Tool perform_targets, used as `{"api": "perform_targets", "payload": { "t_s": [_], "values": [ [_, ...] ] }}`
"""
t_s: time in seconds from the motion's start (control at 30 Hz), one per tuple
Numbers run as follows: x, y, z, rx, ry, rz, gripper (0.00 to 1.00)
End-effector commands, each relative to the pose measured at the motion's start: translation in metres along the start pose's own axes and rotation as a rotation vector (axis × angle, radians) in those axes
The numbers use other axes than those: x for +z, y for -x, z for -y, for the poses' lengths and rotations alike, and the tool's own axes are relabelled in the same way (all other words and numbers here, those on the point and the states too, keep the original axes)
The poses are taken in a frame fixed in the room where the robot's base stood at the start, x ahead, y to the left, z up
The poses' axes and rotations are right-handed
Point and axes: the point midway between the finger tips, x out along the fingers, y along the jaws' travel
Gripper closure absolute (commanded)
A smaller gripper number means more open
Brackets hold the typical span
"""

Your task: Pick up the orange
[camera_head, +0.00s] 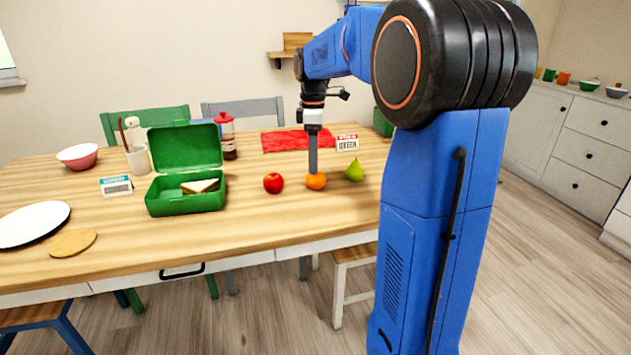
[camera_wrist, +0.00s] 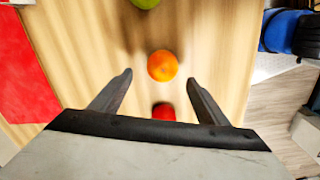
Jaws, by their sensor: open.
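The orange (camera_head: 316,182) sits on the wooden table between a red apple and a green pear. In the wrist view the orange (camera_wrist: 162,66) lies just beyond the fingertips, about midway between them. My gripper (camera_head: 313,168) points down directly above the orange in the head view, its fingers seen edge-on. In the wrist view my gripper (camera_wrist: 158,78) has its two fingers spread apart with nothing held. Whether the fingertips reach down beside the orange, I cannot tell.
A red apple (camera_head: 273,183) is close left of the orange and a green pear (camera_head: 354,170) close right. An open green lunchbox (camera_head: 186,203) holding a sandwich (camera_head: 200,187) stands further left. A red cloth (camera_head: 297,141) and a small sign (camera_head: 347,143) lie behind. Bare wood shows in front.

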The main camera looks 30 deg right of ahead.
Motion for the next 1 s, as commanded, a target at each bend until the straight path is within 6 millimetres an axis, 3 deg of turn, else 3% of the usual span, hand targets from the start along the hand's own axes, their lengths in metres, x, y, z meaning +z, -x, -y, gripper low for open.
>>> {"api": "perform_targets", "payload": {
  "t_s": [0.5, 0.8, 1.0],
  "values": [
    [0.006, -0.051, 0.004, -0.001, 0.000, 0.000, 0.31],
    [0.006, -0.054, 0.004, 0.000, 0.000, 0.000, 0.31],
    [0.006, -0.054, 0.004, 0.000, 0.000, 0.000, 0.77]
  ]
}}
